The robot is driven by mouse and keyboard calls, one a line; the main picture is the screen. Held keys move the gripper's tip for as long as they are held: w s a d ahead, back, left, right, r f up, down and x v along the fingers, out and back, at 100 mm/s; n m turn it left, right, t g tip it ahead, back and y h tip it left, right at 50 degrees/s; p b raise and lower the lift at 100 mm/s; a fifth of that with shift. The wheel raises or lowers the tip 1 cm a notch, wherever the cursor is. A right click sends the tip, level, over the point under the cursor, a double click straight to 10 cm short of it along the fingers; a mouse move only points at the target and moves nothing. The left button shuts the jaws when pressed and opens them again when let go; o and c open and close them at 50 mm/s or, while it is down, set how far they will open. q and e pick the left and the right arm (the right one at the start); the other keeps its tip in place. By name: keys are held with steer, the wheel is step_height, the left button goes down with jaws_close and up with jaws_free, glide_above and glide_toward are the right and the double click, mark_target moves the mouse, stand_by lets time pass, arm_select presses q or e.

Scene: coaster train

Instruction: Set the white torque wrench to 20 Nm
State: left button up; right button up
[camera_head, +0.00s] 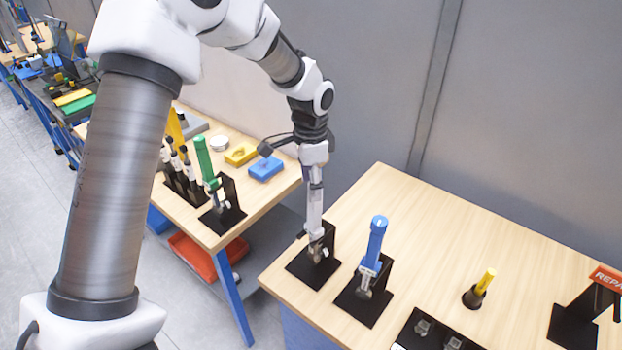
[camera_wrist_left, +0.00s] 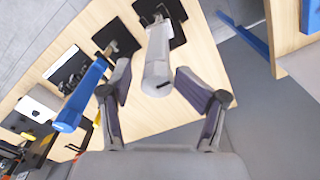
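The white torque wrench (camera_head: 315,212) stands upright in a black holder (camera_head: 301,268) at the left end of the near table. My left gripper (camera_head: 314,176) points down over the top of the wrench. In the left wrist view, the white wrench (camera_wrist_left: 158,62) lies between the two spread fingers of the left gripper (camera_wrist_left: 153,76). My right gripper is in neither view.
A blue wrench (camera_head: 376,242) stands in its own holder just right of the white one. A yellow-handled tool (camera_head: 485,281) and a red sign (camera_head: 607,278) are further right. A green wrench (camera_head: 204,160) stands on the other table. The near table's back middle is clear.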

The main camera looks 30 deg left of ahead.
arm_select(q)
steer(key=shift+s+d+r, duration=0.2)
steer(key=shift+s+d, duration=0.05)
steer(key=shift+d, duration=0.1)
steer(key=c, duration=1)
steer(key=shift+a, duration=0.1)
jaws_close()
steer(key=shift+s, duration=0.1)
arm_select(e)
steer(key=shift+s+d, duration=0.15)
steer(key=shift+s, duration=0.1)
arm_select(q)
steer(key=shift+f+n, duration=0.1)
steer(key=shift+n, duration=0.4)
steer(key=n, duration=0.3)
steer(key=shift+n, duration=0.4)
steer(key=n, duration=0.3)
steer(key=shift+n, duration=0.3)
steer(key=n, duration=0.3)
steer(key=shift+n, duration=2.2)
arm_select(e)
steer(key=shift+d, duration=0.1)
